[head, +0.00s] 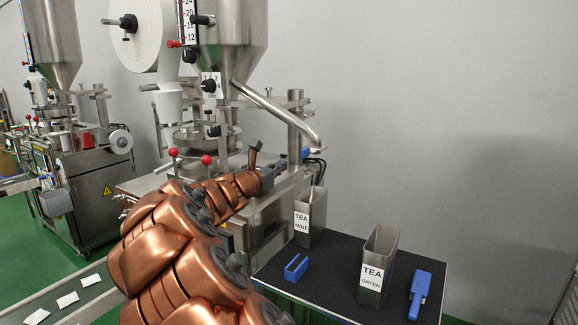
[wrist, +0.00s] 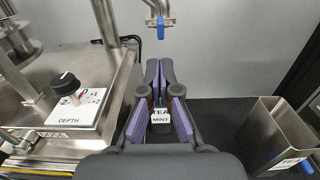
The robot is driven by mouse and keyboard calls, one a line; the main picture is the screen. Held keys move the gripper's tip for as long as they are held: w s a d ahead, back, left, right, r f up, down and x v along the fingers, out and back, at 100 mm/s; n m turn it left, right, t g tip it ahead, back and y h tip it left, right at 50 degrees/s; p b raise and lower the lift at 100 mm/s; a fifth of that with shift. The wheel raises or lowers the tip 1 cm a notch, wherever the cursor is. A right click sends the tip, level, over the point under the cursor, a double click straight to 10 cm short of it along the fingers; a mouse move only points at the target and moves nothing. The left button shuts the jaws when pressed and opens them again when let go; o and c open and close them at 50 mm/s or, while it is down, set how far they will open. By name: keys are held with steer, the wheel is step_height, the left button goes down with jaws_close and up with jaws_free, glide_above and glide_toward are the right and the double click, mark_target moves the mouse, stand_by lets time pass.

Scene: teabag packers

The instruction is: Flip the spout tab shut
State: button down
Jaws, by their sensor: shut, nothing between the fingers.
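A blue tab (wrist: 160,27) hangs at a steel fitting (wrist: 155,8) at the top middle of the wrist view. In the head view a small blue piece (head: 305,154) shows by the lower end of the steel pipe (head: 280,112), behind my gripper; I cannot tell for sure that it is the same tab. My gripper (wrist: 159,64) has its fingertips together and holds nothing. In the wrist view its tips point toward the tab from below, apart from it. In the head view my gripper (head: 268,173) is small and partly hidden by my arm.
The mint tea tin (head: 309,218) shows below my fingers in the wrist view (wrist: 160,121). The green tea tin (head: 376,268), a blue scoop-like piece (head: 296,267) and a blue tool (head: 420,292) are on the black tabletop (head: 335,272). A depth dial (wrist: 68,83) is at left.

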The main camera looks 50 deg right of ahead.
steer(key=shift+s+a, duration=0.15)
steer(key=shift+a, duration=0.7)
steer(key=shift+s+a, duration=0.15)
steer(key=shift+a, duration=0.7)
steer(key=s+a+f+m+g+y, duration=0.2)
steer(key=s+a+f+m+y, duration=0.1)
steer(key=s+a+f+m, duration=0.35)
steer(key=s+a+f+m+g+y, duration=0.1)
steer(key=s+a+f+m+y, duration=0.25)
steer(key=s+a+m, duration=0.45)
steer(key=s+a+f+m+y, duration=0.1)
steer(key=s+a+f+y, duration=0.2)
steer(key=a, duration=0.6)
steer(key=s+a+f+m+y, duration=0.2)
steer(key=s+a+f+y, duration=0.2)
steer(key=s+a, duration=0.3)
steer(key=s+a+f+m+g+y, duration=0.1)
steer(key=s+a+f+y, duration=0.3)
steer(key=a, duration=0.8)
steer(key=shift+s+a+f+m, duration=0.15)
steer(key=shift+s+f+m, duration=0.35)
steer(key=shift+f, duration=0.2)
